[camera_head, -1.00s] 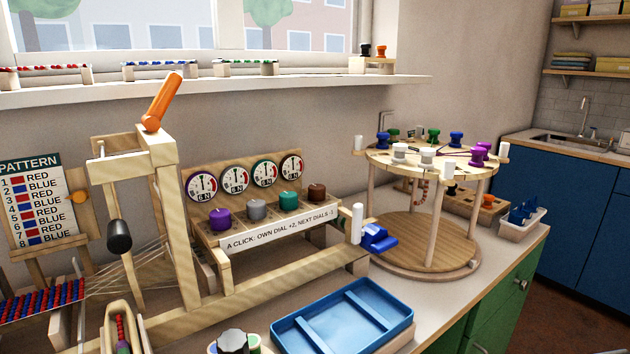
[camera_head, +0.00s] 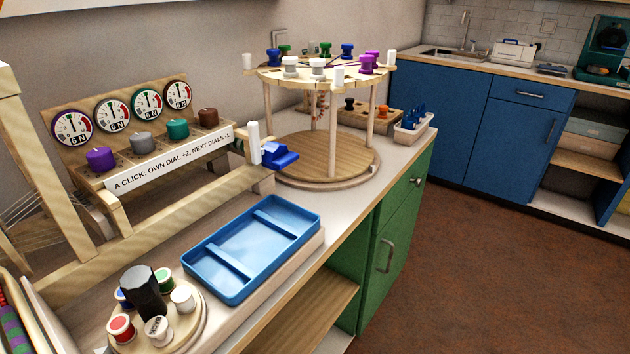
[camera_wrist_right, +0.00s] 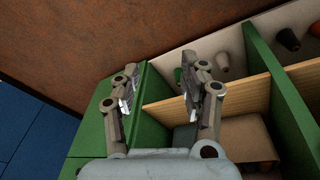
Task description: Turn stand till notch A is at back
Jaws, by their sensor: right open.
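The stand (camera_head: 325,183) is a round, two-level wooden stand near the right end of the counter in the head view. Posts hold up its round top plate (camera_head: 345,75), which carries purple, blue, green and white-grey spools and white pegs around its rim. No letter A can be read at this size, so I cannot tell where notch A is. My right gripper (camera_wrist_right: 166,76) shows only in the right wrist view, open and empty in front of the green cabinet's open shelves, away from the stand. My left gripper is not in view.
A blue tray (camera_head: 212,286) and a small round spool holder (camera_head: 190,334) are at the counter's front. A dial rack (camera_head: 165,152) stands left of the stand; a white bin (camera_head: 402,137) and spool block (camera_head: 385,122) stand right. The brown floor is clear.

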